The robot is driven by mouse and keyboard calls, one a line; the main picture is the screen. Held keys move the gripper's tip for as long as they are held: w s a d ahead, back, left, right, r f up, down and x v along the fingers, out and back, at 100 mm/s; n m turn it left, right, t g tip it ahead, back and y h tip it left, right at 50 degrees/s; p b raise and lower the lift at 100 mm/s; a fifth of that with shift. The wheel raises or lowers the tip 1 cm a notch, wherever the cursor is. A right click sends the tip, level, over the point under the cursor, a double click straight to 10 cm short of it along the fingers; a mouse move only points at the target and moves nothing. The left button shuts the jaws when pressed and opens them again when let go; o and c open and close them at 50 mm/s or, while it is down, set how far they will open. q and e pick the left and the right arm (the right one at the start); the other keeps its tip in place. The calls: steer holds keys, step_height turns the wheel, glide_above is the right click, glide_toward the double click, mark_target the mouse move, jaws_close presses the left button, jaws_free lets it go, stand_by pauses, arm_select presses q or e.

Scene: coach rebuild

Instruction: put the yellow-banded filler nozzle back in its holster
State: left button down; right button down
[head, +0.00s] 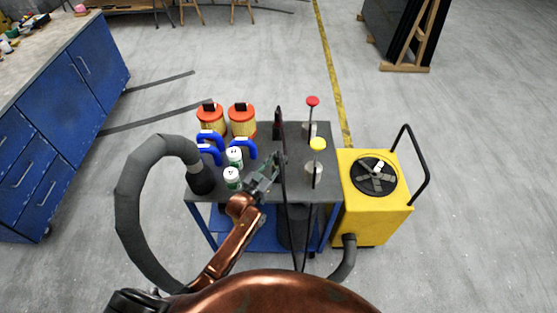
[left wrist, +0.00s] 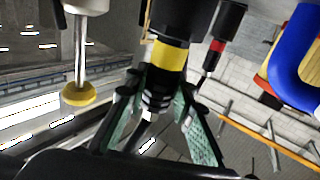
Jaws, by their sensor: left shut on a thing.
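My left gripper (head: 262,183) is over the middle of the dark cart top in the head view. In the left wrist view its green-padded fingers (left wrist: 160,125) are closed around the black filler nozzle with a yellow band (left wrist: 170,58). The band shows just beyond the fingers. In the head view I cannot pick the nozzle out clearly from the gripper and the dark hoses. A second nozzle with a red band (left wrist: 217,45) is beside it, apart from the fingers. I cannot clearly identify the holster. My right gripper is not in view.
A yellow-knobbed rod (head: 318,145) and a red-knobbed rod (head: 312,102) stand right of the gripper. Blue-handled items (head: 210,138), white-lidded cans (head: 233,178) and orange-lidded canisters (head: 241,118) crowd the left. A yellow machine (head: 362,218) stands right of the cart (head: 262,132).

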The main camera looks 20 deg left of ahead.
arm_select(q)
steer(key=shift+f, duration=0.25)
steer(key=c, duration=2)
jaws_free()
steer(key=o, duration=0.4)
steer(key=o, duration=0.4)
